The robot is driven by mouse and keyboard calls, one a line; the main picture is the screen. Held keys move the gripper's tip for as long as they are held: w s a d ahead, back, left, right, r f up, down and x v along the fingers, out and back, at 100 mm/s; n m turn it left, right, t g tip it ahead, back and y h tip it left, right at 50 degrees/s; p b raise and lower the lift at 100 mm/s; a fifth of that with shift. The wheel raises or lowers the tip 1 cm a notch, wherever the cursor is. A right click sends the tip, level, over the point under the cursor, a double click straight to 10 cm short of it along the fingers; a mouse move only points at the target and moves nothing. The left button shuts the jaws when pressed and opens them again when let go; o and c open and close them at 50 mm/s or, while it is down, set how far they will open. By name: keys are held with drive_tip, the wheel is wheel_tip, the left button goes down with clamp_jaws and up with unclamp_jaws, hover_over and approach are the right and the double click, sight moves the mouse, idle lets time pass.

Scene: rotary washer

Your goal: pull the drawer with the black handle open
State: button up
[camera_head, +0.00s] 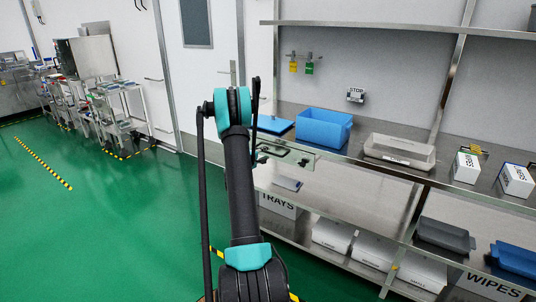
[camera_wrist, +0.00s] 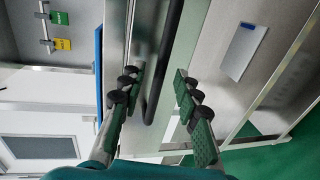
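The drawer (camera_head: 303,160) is a pale metal front under the worktop, right of my arm. Its black handle (camera_head: 277,151) shows in the head view near my gripper, which is largely hidden behind my arm. In the wrist view, the black handle (camera_wrist: 167,55) is a long bar running between my two fingers. My gripper (camera_wrist: 156,78) is open, with one green-padded finger on each side of the bar. A gap shows on both sides, so neither finger visibly touches it. How deep the bar sits between the fingers is hard to tell. The drawer looks shut or nearly so.
Below is a shelf with a TRAYS box (camera_head: 279,205). The green floor (camera_head: 120,225) to the left is clear.

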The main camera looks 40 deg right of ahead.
sight(267, 152)
drive_tip(key=shift+x, duration=1.55)
clamp_jaws()
